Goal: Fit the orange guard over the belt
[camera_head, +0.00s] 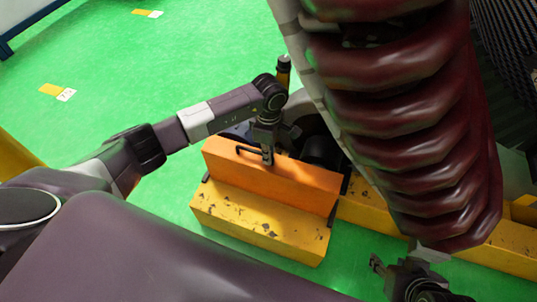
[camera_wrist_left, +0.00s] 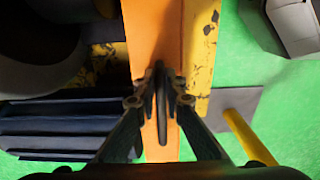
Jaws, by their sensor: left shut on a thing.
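The orange guard (camera_head: 290,182) is a long box shape above the yellow, chipped base (camera_head: 260,230) in the head view. It has a black bar handle (camera_head: 243,150) on top. My left gripper (camera_head: 267,160) is shut on this handle. In the left wrist view the fingers close on the dark handle (camera_wrist_left: 161,90) over the orange guard (camera_wrist_left: 145,25). The belt cannot be made out. Whether the guard is fully seated cannot be told. My right gripper (camera_head: 385,268) is at the lower right, apart from the guard; its jaw opening is unclear.
Dark round machine parts (camera_head: 318,148) stand just behind the guard. A dark finned body (camera_wrist_left: 50,125) lies beside it in the left wrist view. A large dark red ribbed part covers the head view's upper right. The green floor (camera_head: 120,70) at left is mostly clear.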

